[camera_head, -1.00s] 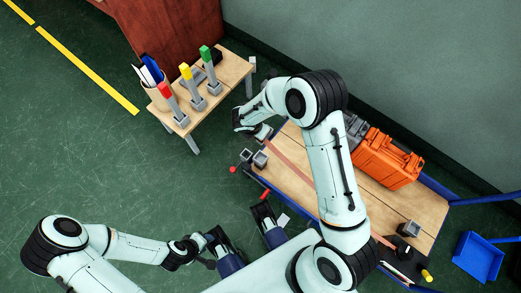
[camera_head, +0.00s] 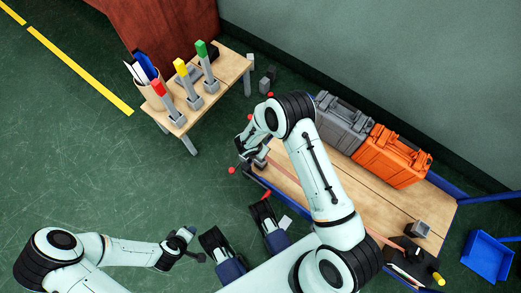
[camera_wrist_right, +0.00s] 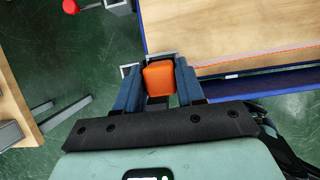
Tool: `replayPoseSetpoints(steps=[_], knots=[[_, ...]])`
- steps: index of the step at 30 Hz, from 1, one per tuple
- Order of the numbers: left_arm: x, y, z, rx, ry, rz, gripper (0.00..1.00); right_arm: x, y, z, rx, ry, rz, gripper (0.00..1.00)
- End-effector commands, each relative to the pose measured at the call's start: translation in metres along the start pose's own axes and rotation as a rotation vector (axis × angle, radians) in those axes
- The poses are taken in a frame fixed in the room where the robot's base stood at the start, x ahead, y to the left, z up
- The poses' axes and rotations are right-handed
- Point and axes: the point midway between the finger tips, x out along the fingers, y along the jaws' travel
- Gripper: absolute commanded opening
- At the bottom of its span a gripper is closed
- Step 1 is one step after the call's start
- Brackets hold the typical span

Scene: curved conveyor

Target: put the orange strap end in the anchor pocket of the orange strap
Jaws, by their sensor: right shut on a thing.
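My right gripper (camera_wrist_right: 160,85) is shut on the orange strap end (camera_wrist_right: 160,77), a block seen between its two dark blue fingers in the right wrist view. Grey bracket edges (camera_wrist_right: 162,55) show just behind the block, beside the table edge; I cannot tell whether the block is inside a pocket. In the head view my right gripper (camera_head: 252,152) is at the table's left corner, partly hidden by its arm, near a grey bracket (camera_head: 261,160). A thin orange strap line (camera_wrist_right: 270,60) runs along the table. My left gripper (camera_head: 194,243) is away at lower left, holding state unclear.
The wooden table (camera_head: 350,190) bears a grey case (camera_head: 343,122) and an orange case (camera_head: 392,157). A grey bracket (camera_head: 417,230) stands at its right end. A small table (camera_head: 232,72) holds red-, yellow- and green-topped posts. A blue bin (camera_head: 483,255) lies right.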

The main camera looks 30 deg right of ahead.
Motion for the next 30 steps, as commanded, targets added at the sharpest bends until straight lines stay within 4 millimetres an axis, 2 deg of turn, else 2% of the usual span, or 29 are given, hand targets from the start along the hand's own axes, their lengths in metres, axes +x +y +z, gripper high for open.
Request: replayPoseSetpoints(steps=[1, 5, 18, 19, 21, 30], knots=[[0.005, -0.003, -0.001, -0.002, 0.004, -0.003, 0.43, 0.011, 0.000, -0.005, 0.000, 0.001, -0.002, 0.03], [0.011, -0.006, -0.003, -0.006, 0.009, -0.009, 0.43, 0.026, 0.000, -0.011, 0.000, 0.001, -0.002, 0.03], [0.013, -0.009, 0.001, -0.008, -0.005, -0.014, 0.43, 0.027, 0.000, -0.011, 0.001, 0.000, 0.000, 0.03], [0.013, -0.009, 0.002, -0.009, -0.006, -0.015, 0.43, 0.027, 0.000, -0.011, 0.001, 0.000, -0.001, 0.45], [0.012, -0.009, 0.001, -0.009, -0.005, -0.014, 0.43, 0.027, 0.000, -0.011, 0.001, 0.000, -0.001, 0.64], [0.011, -0.009, 0.001, -0.008, -0.003, -0.014, 0.43, 0.026, 0.000, -0.011, 0.001, 0.000, -0.001, 0.64]])
